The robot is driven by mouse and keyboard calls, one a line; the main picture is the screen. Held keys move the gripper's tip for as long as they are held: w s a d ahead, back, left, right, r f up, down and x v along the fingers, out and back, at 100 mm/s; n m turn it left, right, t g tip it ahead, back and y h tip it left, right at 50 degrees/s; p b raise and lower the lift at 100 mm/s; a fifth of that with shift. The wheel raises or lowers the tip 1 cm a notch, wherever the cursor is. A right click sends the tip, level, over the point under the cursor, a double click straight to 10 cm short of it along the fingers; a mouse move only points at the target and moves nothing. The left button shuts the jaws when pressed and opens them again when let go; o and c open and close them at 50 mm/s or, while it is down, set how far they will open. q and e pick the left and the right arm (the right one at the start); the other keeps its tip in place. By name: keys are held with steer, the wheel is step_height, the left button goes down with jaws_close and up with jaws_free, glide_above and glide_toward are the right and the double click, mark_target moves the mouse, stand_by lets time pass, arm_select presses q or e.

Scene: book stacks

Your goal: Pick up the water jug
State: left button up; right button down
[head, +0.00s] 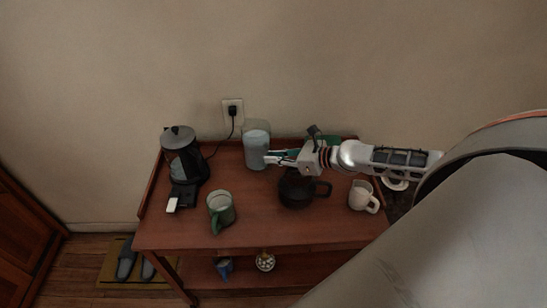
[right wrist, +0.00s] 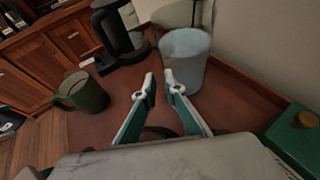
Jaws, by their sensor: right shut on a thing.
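The water jug (head: 256,150) is a pale blue, translucent vessel near the back edge of the wooden cart, by the wall. In the right wrist view the jug (right wrist: 187,58) stands upright just beyond the fingertips. My right gripper (head: 277,157) reaches in from the right at the jug's right side. I cannot tell whether the jug is clear of the cart top. My left gripper is not in view.
On the cart (head: 255,233) are a black coffee maker (head: 184,158) at left, a green mug (head: 220,211), a dark pot (head: 296,192) below my right gripper, and a white pitcher (head: 362,196). A green container (right wrist: 297,136) shows at the right wrist view's right edge.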

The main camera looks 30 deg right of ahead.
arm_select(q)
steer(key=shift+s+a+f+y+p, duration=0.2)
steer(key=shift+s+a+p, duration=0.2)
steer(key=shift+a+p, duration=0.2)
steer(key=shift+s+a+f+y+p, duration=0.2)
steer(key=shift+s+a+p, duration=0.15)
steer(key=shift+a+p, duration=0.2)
arm_select(e)
step_height(320, 180, up, 18)
steer(key=shift+w, duration=0.2)
stand_by(0.8)
steer(key=shift+r, duration=0.25)
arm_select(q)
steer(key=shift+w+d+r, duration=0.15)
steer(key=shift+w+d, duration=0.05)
arm_select(e)
steer(key=shift+r, duration=0.55)
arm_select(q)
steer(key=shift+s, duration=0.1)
arm_select(e)
steer(key=shift+s, duration=0.15)
